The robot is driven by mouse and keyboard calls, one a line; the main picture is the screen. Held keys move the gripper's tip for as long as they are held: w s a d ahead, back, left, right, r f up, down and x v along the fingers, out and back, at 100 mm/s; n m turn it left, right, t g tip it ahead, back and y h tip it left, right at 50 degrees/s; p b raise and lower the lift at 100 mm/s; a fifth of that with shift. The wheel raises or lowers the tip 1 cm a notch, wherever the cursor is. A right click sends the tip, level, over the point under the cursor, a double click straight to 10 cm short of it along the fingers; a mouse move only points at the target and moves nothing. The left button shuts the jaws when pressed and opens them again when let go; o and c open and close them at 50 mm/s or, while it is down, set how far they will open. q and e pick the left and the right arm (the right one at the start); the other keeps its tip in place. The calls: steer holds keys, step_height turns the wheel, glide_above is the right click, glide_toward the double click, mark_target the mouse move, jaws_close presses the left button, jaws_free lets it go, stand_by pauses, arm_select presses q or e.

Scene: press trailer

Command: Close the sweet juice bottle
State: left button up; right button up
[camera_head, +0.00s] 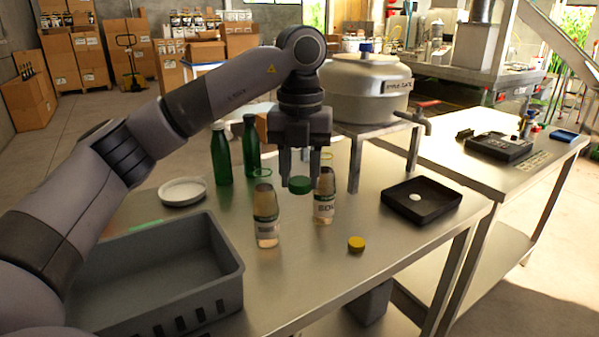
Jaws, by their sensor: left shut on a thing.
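My left gripper (300,166) points straight down over the table and is shut on a green cap (299,186), held above the table between two juice bottles. A yellow cap (356,243) lies on the table in front of the right bottle. My right gripper is not in view.
A grey crate (226,245) stands at the front left, with a white dish (183,191) behind it. Dark green bottles (221,155) stand behind the left juice bottle. A black tray (421,201) with a small white disc lies right. The metal table (300,275) is clear in front.

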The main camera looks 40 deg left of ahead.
arm_select(q)
steer(key=m, duration=0.1)
steer(key=f+m, duration=0.1)
steer(key=m, duration=0.1)
steer(key=d+m, duration=0.1)
steer(key=m, duration=0.1)
steer(key=shift+s+f, duration=0.1)
steer(key=shift+f, duration=0.2)
steer(key=s+d+f+n, duration=0.3)
steer(key=f+n, duration=0.3)
steer(key=n, duration=1.1)
steer(key=s+d+f+n, duration=0.3)
steer(key=f+n, duration=0.3)
steer(key=n, duration=1.2)
steer(key=shift+d, duration=0.85)
steer(key=shift+s+d, duration=0.1)
